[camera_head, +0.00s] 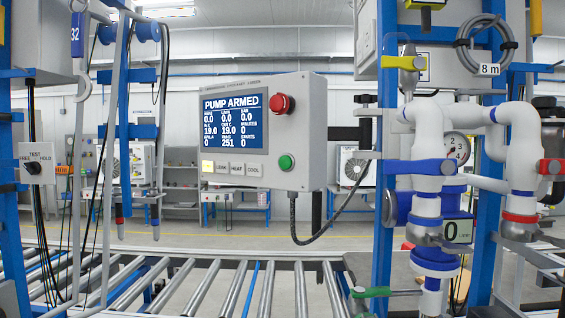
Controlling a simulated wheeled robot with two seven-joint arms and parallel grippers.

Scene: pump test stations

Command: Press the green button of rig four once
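A grey control box (311,150) hangs in the middle of the view on an arm from the right-hand blue frame. Its green button (286,162) sits at the lower right of its front face. A red mushroom button (281,103) is above it. The box's screen (235,116) reads "PUMP ARMED" with rows of numbers. Small keys below it include "LEAK", "HEAT" and "COOL" (253,170), and a lit yellow one. I see no "four" label on the box. Neither of my grippers is in view.
A roller conveyor (197,289) runs below the box. White pipes (431,190) with a gauge (456,148) and coloured valve handles stand close at the right. Blue posts with hanging hoses (121,150) and a TEST/FREE/HOLD switch box (36,163) are at the left. A black cable (318,236) loops under the box.

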